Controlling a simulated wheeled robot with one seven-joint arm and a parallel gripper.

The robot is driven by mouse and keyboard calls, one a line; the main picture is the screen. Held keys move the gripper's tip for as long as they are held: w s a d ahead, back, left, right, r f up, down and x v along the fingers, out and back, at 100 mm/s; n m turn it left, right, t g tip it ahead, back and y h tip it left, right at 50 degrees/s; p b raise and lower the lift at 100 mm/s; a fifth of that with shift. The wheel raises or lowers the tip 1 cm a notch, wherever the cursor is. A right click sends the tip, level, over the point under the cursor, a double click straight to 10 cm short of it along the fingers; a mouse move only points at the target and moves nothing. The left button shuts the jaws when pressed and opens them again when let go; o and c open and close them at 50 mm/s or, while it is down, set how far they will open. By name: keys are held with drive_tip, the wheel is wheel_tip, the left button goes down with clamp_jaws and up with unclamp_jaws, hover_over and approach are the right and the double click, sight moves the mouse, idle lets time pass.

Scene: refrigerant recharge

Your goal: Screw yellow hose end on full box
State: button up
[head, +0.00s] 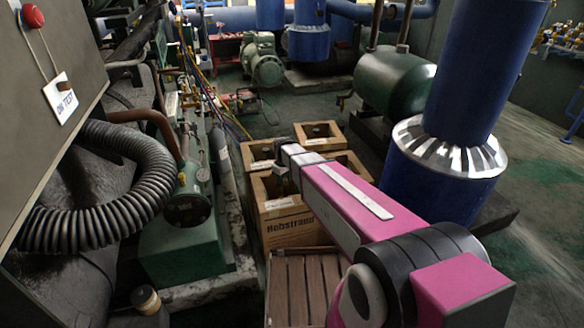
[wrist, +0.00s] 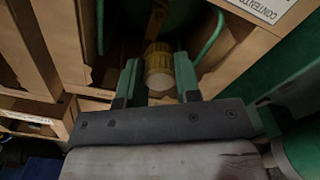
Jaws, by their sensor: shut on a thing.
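In the wrist view my gripper (wrist: 157,62) has its two green fingers on either side of a yellow hose end (wrist: 160,78), a ribbed cylinder with a pale round face, and is shut on it. A yellowish strip runs up behind it into the dark inside of a wooden box (wrist: 245,50). This box carries a white label starting "CONTENT". In the head view my pink arm reaches over the wooden boxes (head: 283,228), and its end hides most of the gripper and the hose end. I cannot tell which box is the full one, or whether the hose end touches a fitting.
Another wooden box (head: 318,131) stands behind. A slatted wooden pallet (head: 300,285) lies in front. Green machinery (head: 188,205) with a thick corrugated hose (head: 150,195) is at left, and a large blue pipe (head: 440,185) at right. In the wrist view a green curved tube (wrist: 210,38) passes near the fingers.

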drive_tip(key=shift+w+a+f, duration=0.1)
drive_tip(key=shift+w+f, duration=0.15)
drive_tip(key=shift+f, duration=3.8)
drive_tip(key=shift+f, duration=0.95)
drive_tip(key=shift+m, duration=1.7)
drive_tip(key=m, duration=0.3)
drive_tip(key=shift+m, duration=0.3)
